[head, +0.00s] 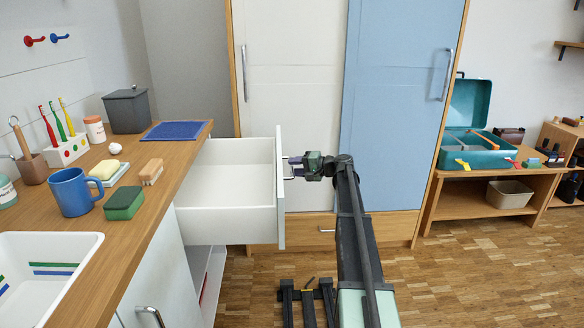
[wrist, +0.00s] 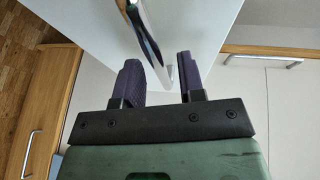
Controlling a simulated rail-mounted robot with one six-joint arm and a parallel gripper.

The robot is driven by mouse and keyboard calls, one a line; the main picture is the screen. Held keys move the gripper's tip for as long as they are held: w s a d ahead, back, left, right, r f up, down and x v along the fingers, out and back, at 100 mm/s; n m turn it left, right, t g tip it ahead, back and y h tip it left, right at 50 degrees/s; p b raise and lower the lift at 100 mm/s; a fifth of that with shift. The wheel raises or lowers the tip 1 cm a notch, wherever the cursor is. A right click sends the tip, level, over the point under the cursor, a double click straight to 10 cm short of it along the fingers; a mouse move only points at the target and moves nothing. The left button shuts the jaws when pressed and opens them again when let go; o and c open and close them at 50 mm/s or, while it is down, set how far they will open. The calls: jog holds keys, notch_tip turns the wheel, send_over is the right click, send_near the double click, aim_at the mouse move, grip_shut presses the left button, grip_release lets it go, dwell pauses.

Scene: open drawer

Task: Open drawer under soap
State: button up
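The white drawer (head: 225,218) stands far out from the wooden counter, below the level of the counter top. Its front panel (head: 280,190) faces right, and it also shows in the wrist view (wrist: 197,22). A pale soap bar (head: 104,169) lies on a dish on the counter. My gripper (head: 292,168) is at the drawer front's handle. In the wrist view, my gripper's dark fingers (wrist: 160,82) are apart, with the metal handle (wrist: 148,38) reaching in between them. A gap shows between the fingers; firm contact with the handle cannot be made out.
A blue mug (head: 75,192), a green sponge (head: 124,204) and a brush (head: 151,172) stand on the counter near the soap. A tall cabinet with a blue door (head: 395,110) stands close behind my arm. Wooden floor (head: 480,275) is free at the right.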

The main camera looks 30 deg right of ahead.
jog(key=p+v, duration=0.1)
jog(key=v, duration=0.8)
jog(key=shift+s, duration=0.15)
jog(key=shift+d, duration=0.1)
